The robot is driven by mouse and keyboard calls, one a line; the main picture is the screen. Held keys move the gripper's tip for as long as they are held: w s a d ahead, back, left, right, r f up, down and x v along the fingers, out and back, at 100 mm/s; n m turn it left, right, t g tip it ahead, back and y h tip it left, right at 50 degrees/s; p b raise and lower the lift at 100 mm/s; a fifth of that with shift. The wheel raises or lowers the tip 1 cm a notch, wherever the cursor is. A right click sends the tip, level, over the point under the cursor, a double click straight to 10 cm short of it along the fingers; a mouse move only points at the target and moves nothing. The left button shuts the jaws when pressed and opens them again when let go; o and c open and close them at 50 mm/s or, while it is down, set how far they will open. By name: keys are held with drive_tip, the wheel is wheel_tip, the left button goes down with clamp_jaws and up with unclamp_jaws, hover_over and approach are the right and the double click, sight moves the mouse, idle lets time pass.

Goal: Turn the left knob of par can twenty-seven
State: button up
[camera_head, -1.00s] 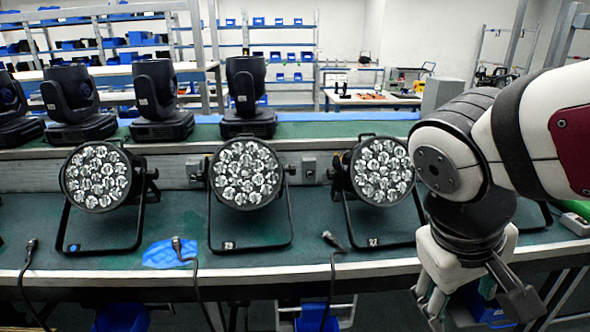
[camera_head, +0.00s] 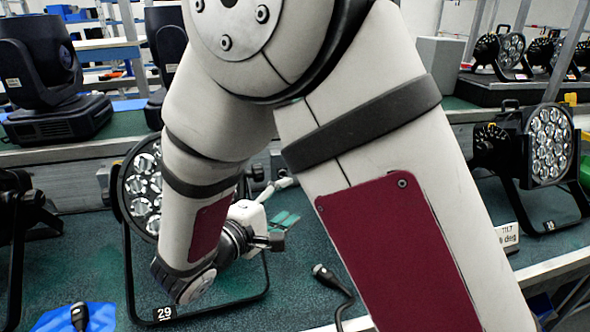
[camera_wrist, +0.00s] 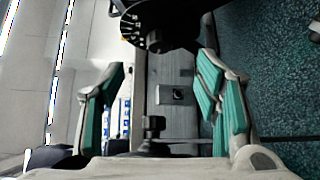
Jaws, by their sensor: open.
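Par can twenty-seven cannot be made out in the head view; my arm covers the middle of the bench. My gripper (camera_head: 283,222) shows its green pads there, right of the par can tagged 29 (camera_head: 140,185). In the wrist view my gripper (camera_wrist: 162,80) is open, with green pads on both sides and nothing held. A dark round body (camera_wrist: 165,22) with pale scale marks lies ahead at the top, and a small dark knob-like part (camera_wrist: 155,42) shows on it between the fingertips. I cannot read which par can this is.
A grey socket box (camera_wrist: 178,95) on the bench's back strip shows between the fingers. Another par can (camera_head: 548,145) stands right. A loose cable (camera_head: 328,276) lies in front. Moving heads (camera_head: 50,80) stand behind.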

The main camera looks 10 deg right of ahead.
drive_tip(key=w+a+x, duration=0.1)
drive_tip(key=x, duration=1.3)
drive_tip(key=shift+s, duration=0.1)
drive_tip(key=c, duration=1.2)
